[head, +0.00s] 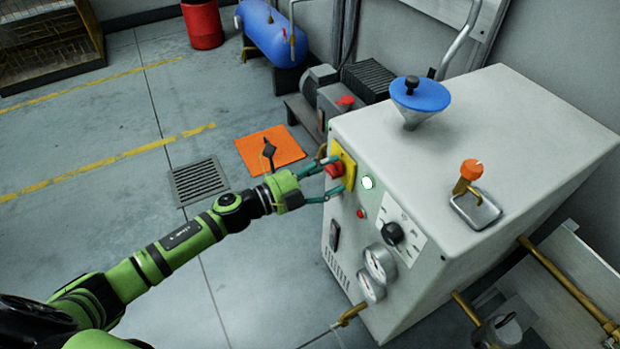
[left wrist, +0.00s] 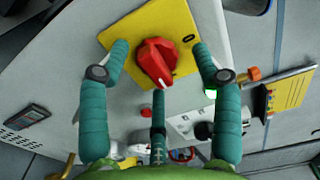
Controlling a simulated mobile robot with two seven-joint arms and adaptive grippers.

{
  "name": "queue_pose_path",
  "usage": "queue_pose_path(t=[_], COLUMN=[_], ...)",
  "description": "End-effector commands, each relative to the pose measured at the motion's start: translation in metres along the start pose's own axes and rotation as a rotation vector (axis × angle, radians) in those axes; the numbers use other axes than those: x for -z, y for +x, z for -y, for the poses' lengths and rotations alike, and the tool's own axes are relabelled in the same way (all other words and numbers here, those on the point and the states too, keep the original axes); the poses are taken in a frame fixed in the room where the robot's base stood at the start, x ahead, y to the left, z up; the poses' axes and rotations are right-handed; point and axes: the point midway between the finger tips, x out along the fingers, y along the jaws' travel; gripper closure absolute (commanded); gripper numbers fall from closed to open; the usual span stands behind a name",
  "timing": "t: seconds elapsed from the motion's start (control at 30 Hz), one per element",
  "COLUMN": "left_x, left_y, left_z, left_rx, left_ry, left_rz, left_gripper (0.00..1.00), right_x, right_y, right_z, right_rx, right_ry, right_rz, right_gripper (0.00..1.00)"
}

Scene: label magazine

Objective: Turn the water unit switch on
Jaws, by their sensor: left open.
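The water unit (head: 480,125) is a pale grey box at the right of the head view. A red rotary switch (head: 335,170) sits on a yellow plate (head: 346,168) on its front, near the top left edge. In the left wrist view the red switch (left wrist: 156,62) is large and its handle lies tilted across the yellow plate (left wrist: 178,22). My left gripper (head: 322,181) is open, with its teal fingers spread around the switch. In the left wrist view a gap shows between the side fingers and the knob; contact with the lower finger is unclear. My right gripper is out of view.
The front also carries a lit green lamp (head: 367,182), a small red button (head: 360,213), a black knob (head: 392,233) and gauges (head: 380,262). A blue funnel (head: 421,93) and an orange-handled lever (head: 470,175) are on top. Open floor lies left.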

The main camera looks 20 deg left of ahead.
Motion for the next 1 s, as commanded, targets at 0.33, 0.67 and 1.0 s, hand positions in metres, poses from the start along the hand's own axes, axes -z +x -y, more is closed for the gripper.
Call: queue_pose_path(t=[0.33,0.67,1.0], left_x=[0.001,0.002,0.002], left_y=[-0.069,-0.108,-0.112], left_z=[-0.002,0.000,0.001], left_rx=[-0.004,0.000,0.002], left_ry=[-0.001,0.001,0.002], left_rz=[-0.001,-0.005,-0.005], left_gripper=[0.35,0.35,0.35], right_x=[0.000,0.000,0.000], right_y=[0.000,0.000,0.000], right_z=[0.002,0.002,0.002], right_rx=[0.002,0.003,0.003], right_ry=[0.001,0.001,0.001], right_rz=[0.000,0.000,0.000], right_gripper=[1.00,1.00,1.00])
